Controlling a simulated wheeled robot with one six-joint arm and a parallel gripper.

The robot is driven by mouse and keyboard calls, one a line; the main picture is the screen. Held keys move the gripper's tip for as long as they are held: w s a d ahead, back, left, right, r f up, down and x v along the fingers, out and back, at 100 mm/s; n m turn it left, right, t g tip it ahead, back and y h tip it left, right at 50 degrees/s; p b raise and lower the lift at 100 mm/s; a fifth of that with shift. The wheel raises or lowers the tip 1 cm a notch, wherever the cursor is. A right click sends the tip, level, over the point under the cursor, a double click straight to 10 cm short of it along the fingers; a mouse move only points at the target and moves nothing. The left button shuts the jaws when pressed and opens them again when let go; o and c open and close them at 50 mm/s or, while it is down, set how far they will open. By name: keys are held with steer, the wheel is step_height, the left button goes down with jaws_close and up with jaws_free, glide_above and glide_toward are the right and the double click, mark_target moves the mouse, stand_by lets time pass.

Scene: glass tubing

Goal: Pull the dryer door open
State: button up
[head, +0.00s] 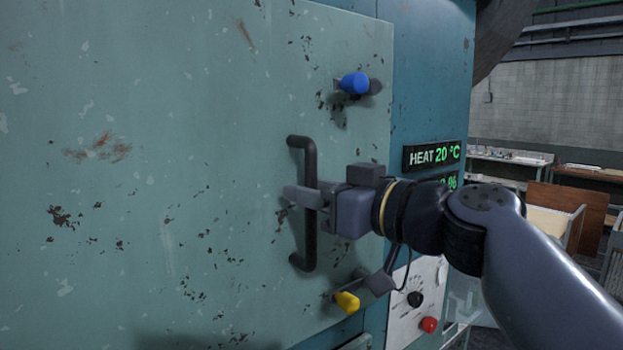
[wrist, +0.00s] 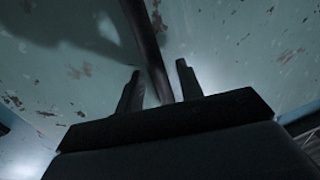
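The dryer door (head: 190,190) is a large pale teal panel with chipped paint. No open gap shows along its right edge. Its black vertical bar handle (head: 309,235) stands near that edge. My gripper (head: 303,194) reaches in from the right at the handle's middle. In the wrist view the handle (wrist: 150,50) runs between the two fingers of my gripper (wrist: 159,70). Gaps show on both sides of the bar, so the gripper is open around it. A blue-knobbed latch (head: 354,83) sits above the handle and a yellow-knobbed one (head: 347,301) below.
The dryer's darker blue body (head: 428,90) carries a green-lit heat display (head: 434,155) right of the door. A pale control panel (head: 418,300) with a black and a red knob (head: 429,325) sits below. Benches (head: 510,157) and brown boards (head: 558,205) stand at the back right.

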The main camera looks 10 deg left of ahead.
steer(key=shift+w+a, duration=0.15)
steer(key=shift+a, duration=0.15)
steer(key=shift+c, duration=0.3)
jaws_close()
